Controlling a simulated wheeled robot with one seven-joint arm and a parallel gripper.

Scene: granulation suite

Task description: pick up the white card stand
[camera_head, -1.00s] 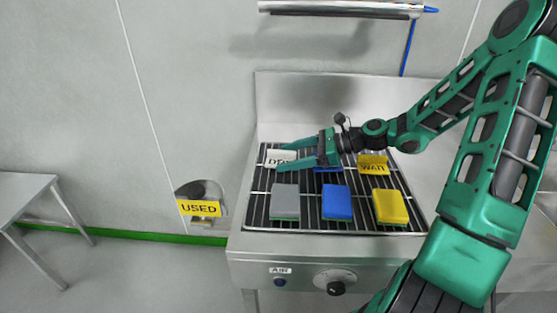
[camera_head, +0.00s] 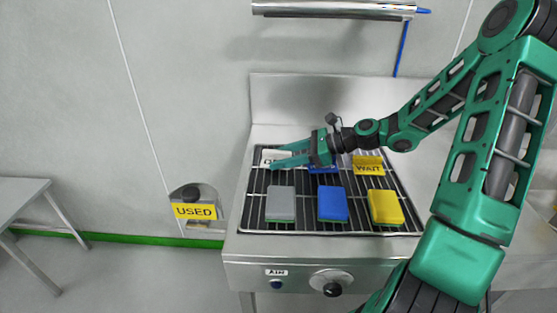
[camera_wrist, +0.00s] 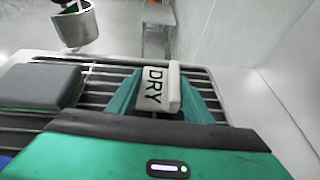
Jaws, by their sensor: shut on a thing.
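The white card stand (camera_wrist: 158,88), lettered DRY, sits between the two fingers of my gripper (camera_wrist: 165,95) in the wrist view. My gripper is shut on it, one finger on each side. In the head view the white card stand (camera_head: 275,157) is at the back left of the wire rack, partly hidden by my gripper (camera_head: 285,157). I cannot tell whether it is clear of the rack bars.
On the rack (camera_head: 310,225) lie a grey sponge (camera_head: 280,203), a blue sponge (camera_head: 332,203) and a yellow sponge (camera_head: 385,207). A yellow WAIT stand (camera_head: 368,166) and a blue stand (camera_head: 322,169) are behind them. A holder marked USED (camera_head: 194,211) is on the left wall.

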